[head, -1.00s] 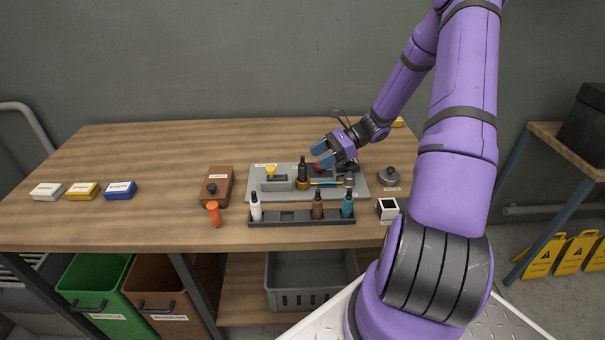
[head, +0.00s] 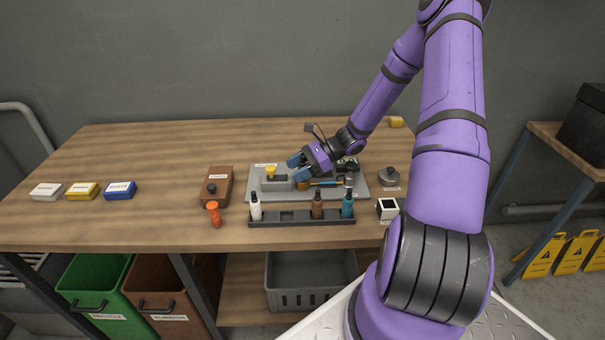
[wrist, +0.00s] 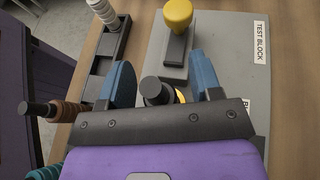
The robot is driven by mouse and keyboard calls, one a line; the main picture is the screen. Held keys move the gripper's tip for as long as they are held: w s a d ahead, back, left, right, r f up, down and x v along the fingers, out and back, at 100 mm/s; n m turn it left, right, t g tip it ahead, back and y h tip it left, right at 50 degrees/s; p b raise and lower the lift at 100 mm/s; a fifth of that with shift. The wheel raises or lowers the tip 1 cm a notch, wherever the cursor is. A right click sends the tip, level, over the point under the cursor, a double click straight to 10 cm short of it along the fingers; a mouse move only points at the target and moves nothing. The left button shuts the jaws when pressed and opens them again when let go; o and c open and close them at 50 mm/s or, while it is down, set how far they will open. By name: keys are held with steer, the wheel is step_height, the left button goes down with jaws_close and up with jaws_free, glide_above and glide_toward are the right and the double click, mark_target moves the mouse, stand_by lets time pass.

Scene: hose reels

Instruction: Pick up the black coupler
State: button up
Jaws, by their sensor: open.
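A dark upright cylindrical piece, which looks like the black coupler (wrist: 154,88), shows between my fingers in the wrist view, with a yellow-gold part just beside and below it. My gripper (wrist: 161,74) is open, one blue finger on each side of the piece; I cannot tell whether either finger touches it. In the head view my gripper (head: 297,170) is low over the grey board (head: 354,192) and hides the coupler. A little of the brass-coloured base (head: 303,186) shows beneath the fingers.
A yellow knob (wrist: 178,13) on a grey block stands just beyond the fingers. A dark rack (head: 288,218) with white, brown (head: 317,206) and teal bottles lies in front of the board. A brown box (head: 217,186) and orange piece (head: 213,214) stand left.

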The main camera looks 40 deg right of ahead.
jaws_close()
steer(key=shift+r, duration=0.1)
